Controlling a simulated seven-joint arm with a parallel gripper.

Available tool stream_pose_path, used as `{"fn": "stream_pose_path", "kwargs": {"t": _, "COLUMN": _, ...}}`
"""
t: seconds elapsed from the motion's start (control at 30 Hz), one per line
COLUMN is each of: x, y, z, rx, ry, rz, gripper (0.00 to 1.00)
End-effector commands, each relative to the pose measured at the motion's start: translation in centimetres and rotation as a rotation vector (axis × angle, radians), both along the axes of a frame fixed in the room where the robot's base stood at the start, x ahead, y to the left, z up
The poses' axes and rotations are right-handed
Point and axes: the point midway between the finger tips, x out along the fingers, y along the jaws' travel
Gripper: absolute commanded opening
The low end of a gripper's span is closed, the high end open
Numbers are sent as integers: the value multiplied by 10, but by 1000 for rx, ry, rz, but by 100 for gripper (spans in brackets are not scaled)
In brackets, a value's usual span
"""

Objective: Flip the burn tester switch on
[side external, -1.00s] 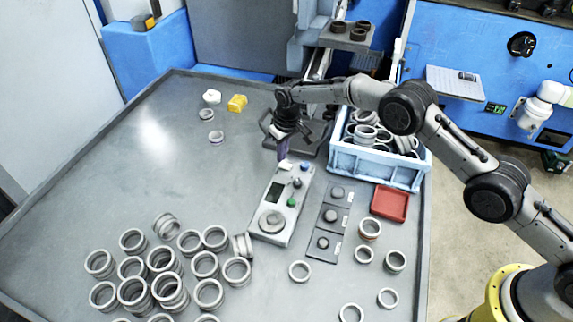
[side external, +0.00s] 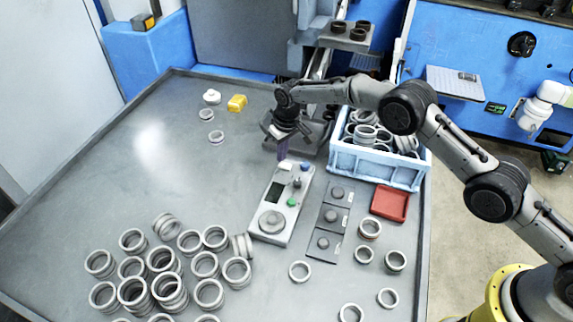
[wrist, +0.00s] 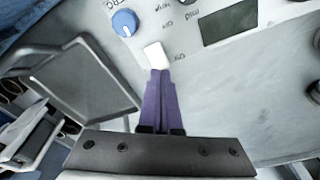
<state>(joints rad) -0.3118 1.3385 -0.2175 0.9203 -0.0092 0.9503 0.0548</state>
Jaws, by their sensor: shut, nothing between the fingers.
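The burn tester is a light grey box (side external: 268,222) with a dark display, a large round knob and small coloured knobs, lying on the table. Its white switch (side external: 286,164) is at the far end of the box, beside a blue knob (side external: 305,166). The wrist view shows the white switch (wrist: 154,54) close up, with small printed labels around it. My gripper (side external: 282,158) points down with its purple fingers shut and empty. In the wrist view the fingertips (wrist: 160,74) meet the near edge of the switch; I cannot tell whether they touch it.
A dark tray (side external: 310,140) lies behind the gripper, and a blue crate of rings (side external: 375,171) stands to its right. A dark panel with knobs (side external: 330,222) and a red tray (side external: 390,203) lie right of the tester. Several loose rings lie at the front left.

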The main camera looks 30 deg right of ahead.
Motion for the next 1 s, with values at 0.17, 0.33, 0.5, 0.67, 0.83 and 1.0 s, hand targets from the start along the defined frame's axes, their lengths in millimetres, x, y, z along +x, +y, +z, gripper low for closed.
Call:
{"fn": "stream_pose_path", "kwargs": {"t": 0.17, "x": 0, "y": 0, "z": 0, "rx": 0, "ry": 0, "rz": 0, "gripper": 0}}
{"fn": "stream_pose_path", "kwargs": {"t": 0.33, "x": 0, "y": 0, "z": -1, "rx": 0, "ry": 0, "rz": 0, "gripper": 0}}
{"fn": "stream_pose_path", "kwargs": {"t": 0.5, "x": 0, "y": 0, "z": -2, "rx": 0, "ry": 0, "rz": 0, "gripper": 0}}
{"fn": "stream_pose_path", "kwargs": {"t": 0.67, "x": 0, "y": 0, "z": -5, "rx": 0, "ry": 0, "rz": 0, "gripper": 0}}
{"fn": "stream_pose_path", "kwargs": {"t": 0.83, "x": 0, "y": 0, "z": -7, "rx": 0, "ry": 0, "rz": 0, "gripper": 0}}
{"fn": "stream_pose_path", "kwargs": {"t": 1.0, "x": 0, "y": 0, "z": -9, "rx": 0, "ry": 0, "rz": 0, "gripper": 0}}
